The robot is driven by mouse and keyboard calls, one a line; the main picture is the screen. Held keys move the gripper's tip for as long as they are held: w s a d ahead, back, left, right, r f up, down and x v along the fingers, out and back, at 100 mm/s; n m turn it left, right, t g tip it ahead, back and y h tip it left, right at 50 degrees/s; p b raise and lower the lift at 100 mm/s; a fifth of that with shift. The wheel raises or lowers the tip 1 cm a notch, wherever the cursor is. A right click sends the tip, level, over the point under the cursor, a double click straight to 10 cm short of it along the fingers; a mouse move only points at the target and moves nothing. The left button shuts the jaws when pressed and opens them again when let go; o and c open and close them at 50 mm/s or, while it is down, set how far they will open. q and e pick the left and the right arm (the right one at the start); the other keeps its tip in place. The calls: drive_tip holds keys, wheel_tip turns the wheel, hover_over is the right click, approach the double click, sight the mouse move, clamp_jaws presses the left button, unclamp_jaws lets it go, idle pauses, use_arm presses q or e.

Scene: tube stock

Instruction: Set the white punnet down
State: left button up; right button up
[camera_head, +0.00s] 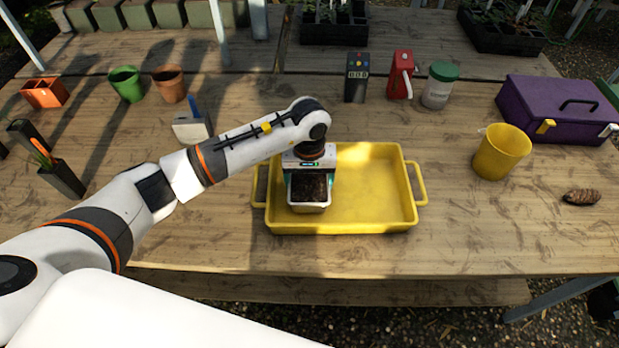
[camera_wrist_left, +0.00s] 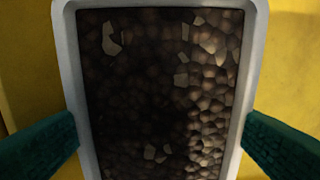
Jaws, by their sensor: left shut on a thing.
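In the left wrist view the punnet (camera_wrist_left: 68,75) fills the middle, and the green finger pads press in from left and right. Yellow tray surface shows on both sides of it. I cannot tell whether the punnet's base touches the tray floor. My right gripper is not in view.
The tray's right half is empty. A yellow cup (camera_head: 500,153), purple toolbox (camera_head: 558,108) and brown cone (camera_head: 581,197) are to the right. Pots (camera_head: 126,84) are at left.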

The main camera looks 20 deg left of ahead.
sight(309, 180)
use_arm(q)
drive_tip(key=shift+f, duration=0.2)
drive_tip(key=shift+f+b, duration=0.2)
drive_tip(key=shift+b, duration=0.15)
drive_tip(key=o, duration=1.1)
drive_tip(key=shift+c, duration=0.2)
drive_tip(key=shift+r, duration=0.1)
drive_tip(key=shift+r+p, duration=0.15)
drive_tip(key=shift+p, duration=0.2)
wheel_tip(309, 180, up, 12)
drive_tip(key=b, duration=0.1)
drive_tip(key=shift+b, duration=0.4)
